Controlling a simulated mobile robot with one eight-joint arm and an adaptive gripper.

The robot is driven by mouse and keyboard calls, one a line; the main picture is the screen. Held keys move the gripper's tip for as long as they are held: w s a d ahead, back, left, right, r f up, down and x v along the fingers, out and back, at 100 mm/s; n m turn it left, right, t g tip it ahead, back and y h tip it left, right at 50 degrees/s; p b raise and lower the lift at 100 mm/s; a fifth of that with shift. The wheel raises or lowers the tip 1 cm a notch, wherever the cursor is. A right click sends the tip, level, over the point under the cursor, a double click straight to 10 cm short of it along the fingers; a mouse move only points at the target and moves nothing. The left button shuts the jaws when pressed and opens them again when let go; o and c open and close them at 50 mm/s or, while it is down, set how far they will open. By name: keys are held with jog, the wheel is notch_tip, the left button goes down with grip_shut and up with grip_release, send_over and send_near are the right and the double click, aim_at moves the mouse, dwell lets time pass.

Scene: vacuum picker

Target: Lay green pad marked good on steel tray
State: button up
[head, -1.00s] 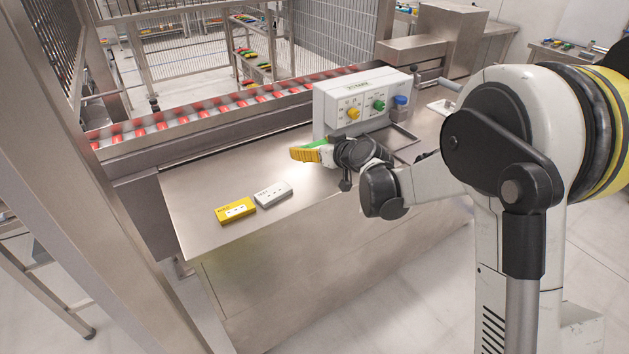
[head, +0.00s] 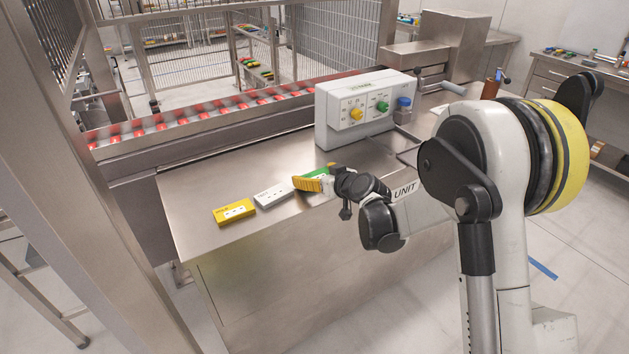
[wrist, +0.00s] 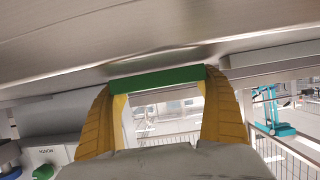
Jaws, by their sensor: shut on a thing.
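My gripper (head: 312,184) has yellow fingers and is shut on the green pad (head: 317,172). In the wrist view the green pad (wrist: 156,79) spans between the two yellow finger ends. The fingers hide part of it, and I cannot read its marking. In the head view it is over the steel bench, close to the right end of a white pad (head: 273,195). I cannot tell its height above the bench. A steel tray (head: 382,146) seems to lie to the right, beside the control box, partly hidden by my arm.
A yellow pad (head: 234,211) lies left of the white pad on the steel bench (head: 205,180). A control box (head: 350,112) with coloured knobs stands behind my gripper. A conveyor (head: 195,118) with red items runs along the back. The bench's left part is clear.

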jog(key=shift+f, duration=0.25)
jog(key=o, duration=1)
jog(key=shift+c, duration=0.2)
jog(key=shift+s+d+r+p, duration=0.2)
jog(key=shift+s+d+p, duration=0.1)
jog(key=shift+p, duration=0.1)
jog(key=p+v, duration=0.3)
jog(key=v, duration=0.7)
jog(key=shift+s+p, duration=0.15)
jog(key=shift+p, duration=0.15)
